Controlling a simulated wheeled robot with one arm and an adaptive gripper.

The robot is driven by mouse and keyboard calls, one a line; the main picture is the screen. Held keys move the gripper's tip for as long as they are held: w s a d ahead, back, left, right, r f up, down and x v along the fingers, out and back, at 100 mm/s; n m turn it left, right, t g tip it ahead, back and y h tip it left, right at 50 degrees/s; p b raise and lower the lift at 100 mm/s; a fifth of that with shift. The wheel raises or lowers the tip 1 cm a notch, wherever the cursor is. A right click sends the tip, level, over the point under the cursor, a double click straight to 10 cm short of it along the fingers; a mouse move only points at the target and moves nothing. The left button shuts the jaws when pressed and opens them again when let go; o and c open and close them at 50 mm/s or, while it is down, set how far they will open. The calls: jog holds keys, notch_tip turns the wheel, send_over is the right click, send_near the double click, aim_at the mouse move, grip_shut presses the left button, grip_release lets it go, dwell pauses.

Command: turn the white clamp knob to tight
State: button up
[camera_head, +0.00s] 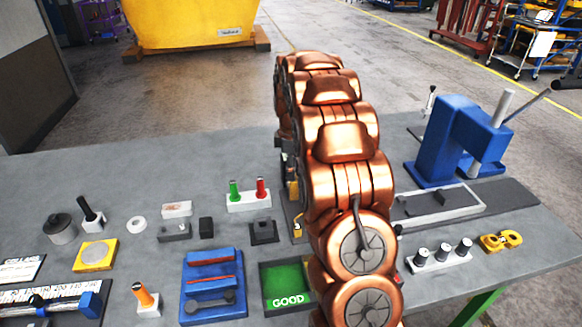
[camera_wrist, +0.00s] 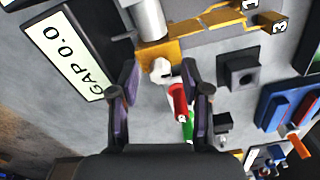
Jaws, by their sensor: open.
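The white clamp knob (camera_wrist: 160,70) shows in the wrist view against a brass-coloured clamp block (camera_wrist: 158,53), below a grey metal cylinder (camera_wrist: 148,18). My gripper (camera_wrist: 163,78) is open, with one dark finger on each side of the knob in the picture. The knob appears at or just beyond the fingertips; I cannot tell the exact depth. No finger visibly touches it. The knob's turn position cannot be read. In the head view my copper arm hides the knob and most of the gripper.
A red lever (camera_wrist: 179,101) and a green lever (camera_wrist: 188,128) stand close between the fingers in the wrist view. A "GAP 0.0" panel (camera_wrist: 68,52) lies left. A black socket block (camera_wrist: 240,72) is at right. The grey bench (camera_head: 120,165) holds a blue press (camera_head: 450,140).

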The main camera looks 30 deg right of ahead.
grip_shut()
dwell(0.3)
jog(key=shift+f+m+b, duration=0.1)
jog(key=shift+m+b, duration=0.2)
jog(key=shift+b, duration=0.25)
jog(key=m+b, duration=0.2)
jog(key=b, duration=0.1)
jog(key=shift+f+m, duration=0.15)
jog(key=shift+m, duration=0.25)
jog(key=m+b, duration=0.4)
jog(key=shift+m, duration=0.3)
jog(key=m+b, duration=0.3)
jog(key=m, duration=0.2)
jog(key=shift+a+r+m+b, duration=0.15)
jog(key=shift+m+b, duration=0.3)
jog(key=shift+m, duration=0.75)
jog(key=shift+d+r+m+b, duration=0.1)
jog(key=shift+m+b, duration=0.35)
jog(key=shift+m, duration=0.75)
